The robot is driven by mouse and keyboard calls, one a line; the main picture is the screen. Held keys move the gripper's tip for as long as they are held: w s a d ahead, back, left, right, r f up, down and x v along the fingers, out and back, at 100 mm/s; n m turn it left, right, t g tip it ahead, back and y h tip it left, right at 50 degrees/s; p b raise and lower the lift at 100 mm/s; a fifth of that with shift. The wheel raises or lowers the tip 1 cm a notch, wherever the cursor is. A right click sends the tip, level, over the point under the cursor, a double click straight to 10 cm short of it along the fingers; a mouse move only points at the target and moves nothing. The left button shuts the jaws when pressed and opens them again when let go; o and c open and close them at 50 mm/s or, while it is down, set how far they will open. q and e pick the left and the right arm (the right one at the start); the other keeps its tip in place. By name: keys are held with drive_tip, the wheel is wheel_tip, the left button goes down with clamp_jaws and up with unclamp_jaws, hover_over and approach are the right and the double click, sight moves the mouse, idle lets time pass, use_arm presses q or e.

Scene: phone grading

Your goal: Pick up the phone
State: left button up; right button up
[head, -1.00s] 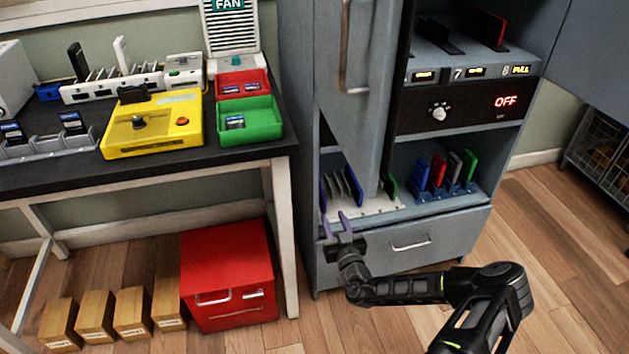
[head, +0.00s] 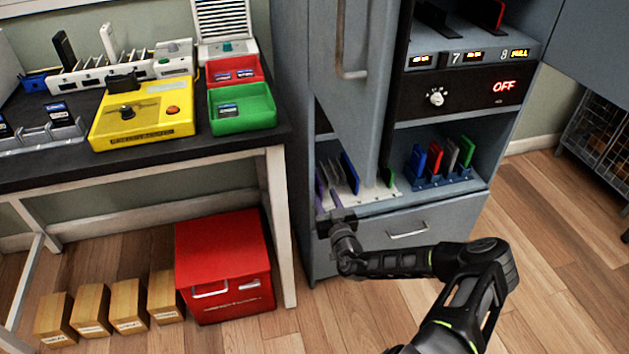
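My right gripper (head: 328,197) is at the front left of the cabinet's lower shelf, at the white rack (head: 377,194). Its purple fingers look apart and point into the rack; whether anything is between them is too small to tell. A blue rack (head: 440,183) to the right holds upright phones: blue (head: 418,162), red (head: 435,157), grey (head: 451,153) and green (head: 466,151). My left gripper is out of view.
A cabinet door (head: 358,90) hangs in front of the shelf's left part and hides some of it. A drawer (head: 400,235) is shut below. Left is a table with a yellow device (head: 143,122), green bin (head: 242,118) and red bin (head: 233,76). A red box (head: 222,262) stands on the floor.

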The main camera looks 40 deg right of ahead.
sight(321, 188)
drive_tip(key=b+x, duration=0.1)
drive_tip(key=x, duration=0.1)
drive_tip(key=b+x, duration=0.1)
drive_tip(key=x, duration=0.1)
drive_tip(key=shift+f, duration=0.25)
drive_tip(key=shift+w+d+r, duration=0.1)
drive_tip(key=shift+w+d, duration=0.1)
drive_tip(key=shift+w, duration=0.35)
drive_tip(key=shift+c, duration=0.2)
clamp_jaws()
drive_tip(key=shift+r, duration=0.1)
idle(1.0)
